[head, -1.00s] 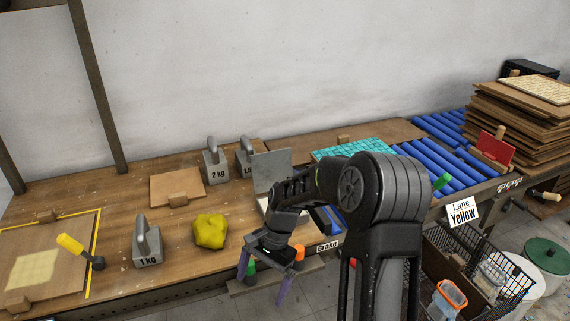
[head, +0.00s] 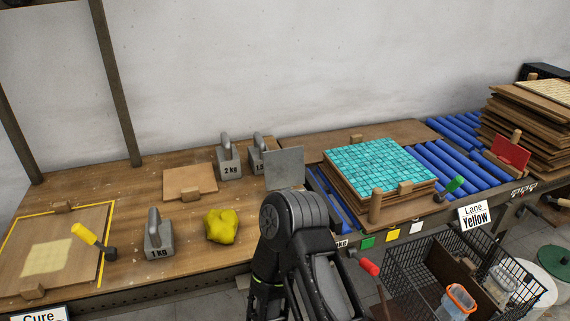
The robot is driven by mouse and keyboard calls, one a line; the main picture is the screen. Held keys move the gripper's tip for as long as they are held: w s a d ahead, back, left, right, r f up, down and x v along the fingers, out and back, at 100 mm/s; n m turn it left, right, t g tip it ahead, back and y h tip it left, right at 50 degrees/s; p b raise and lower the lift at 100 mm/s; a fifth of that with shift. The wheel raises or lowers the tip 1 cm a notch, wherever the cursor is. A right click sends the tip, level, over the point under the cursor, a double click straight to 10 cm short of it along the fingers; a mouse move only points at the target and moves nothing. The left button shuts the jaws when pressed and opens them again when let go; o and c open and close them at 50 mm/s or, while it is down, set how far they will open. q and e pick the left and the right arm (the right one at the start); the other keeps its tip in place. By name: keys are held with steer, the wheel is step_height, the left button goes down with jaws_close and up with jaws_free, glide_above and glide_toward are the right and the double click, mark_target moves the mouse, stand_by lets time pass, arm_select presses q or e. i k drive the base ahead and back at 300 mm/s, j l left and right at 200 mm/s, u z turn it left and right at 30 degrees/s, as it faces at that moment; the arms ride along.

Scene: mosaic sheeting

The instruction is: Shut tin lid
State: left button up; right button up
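The tin's grey metal lid (head: 284,168) stands raised, nearly upright, on the worktable in the middle of the head view. The tin's body below it is hidden behind my dark arm, which rises from the bottom edge. I cannot see what is in the tin. Neither gripper shows in the head view.
A yellow lump (head: 221,226) and a 1 kg weight (head: 158,238) stand left of my arm. A 2 kg weight (head: 229,162) and another weight (head: 257,152) stand left of the lid. A turquoise mosaic sheet (head: 375,168) lies on stacked boards at right.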

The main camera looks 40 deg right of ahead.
mark_target(283, 167)
steer(key=i, duration=0.75)
steer(key=z, duration=1.65)
steer(key=k+l, duration=0.05)
